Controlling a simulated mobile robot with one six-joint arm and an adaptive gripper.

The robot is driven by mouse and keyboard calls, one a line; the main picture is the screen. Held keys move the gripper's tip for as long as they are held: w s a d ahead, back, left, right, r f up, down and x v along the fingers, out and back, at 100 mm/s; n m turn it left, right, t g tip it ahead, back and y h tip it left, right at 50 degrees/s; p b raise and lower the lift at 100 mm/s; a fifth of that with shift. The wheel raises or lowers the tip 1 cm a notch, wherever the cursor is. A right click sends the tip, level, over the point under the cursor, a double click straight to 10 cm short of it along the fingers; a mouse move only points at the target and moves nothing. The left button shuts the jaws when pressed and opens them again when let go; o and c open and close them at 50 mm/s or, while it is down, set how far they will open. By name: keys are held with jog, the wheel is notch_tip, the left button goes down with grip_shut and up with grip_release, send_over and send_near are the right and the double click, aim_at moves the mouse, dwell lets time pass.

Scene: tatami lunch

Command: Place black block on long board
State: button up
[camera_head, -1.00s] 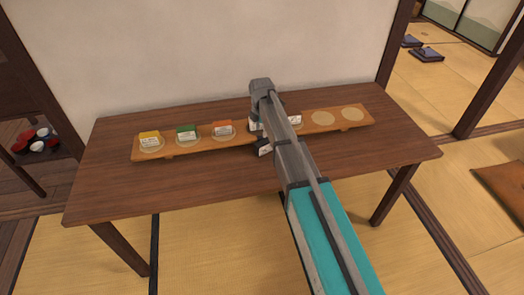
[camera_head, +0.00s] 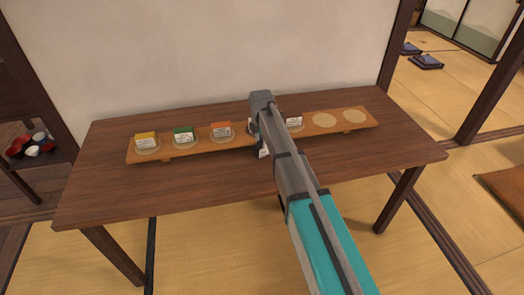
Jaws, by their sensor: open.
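The long board (camera_head: 165,157) is a light wooden plank on low feet, lying along the table, with pale round spots. Yellow, green and orange blocks with white labels stand on its left spots. The black block (camera_head: 262,153), with a white label, shows as a narrow strip at the board's front edge, mostly hidden by my arm. My gripper (camera_head: 260,138) points down from the wrist above the board's middle, at or just over the black block. Its jaws are open; the fingers are largely hidden, and I cannot tell whether they touch the block.
Another white label (camera_head: 294,121) shows on the board just right of my arm. The two rightmost spots (camera_head: 324,119) are empty. The brown table (camera_head: 200,190) is clear in front of the board. A wall stands behind it. Red and white bowls (camera_head: 32,143) sit at far left.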

aim_at(261, 145)
jog(key=shift+w+f+b, duration=0.15)
jog(key=shift+f+b, duration=2.45)
jog(key=shift+f, duration=0.05)
grip_shut()
jog(key=shift+r, duration=0.25)
notch_tip(261, 145, up, 18)
jog(key=p, duration=1.8)
jog(key=shift+f, duration=0.2)
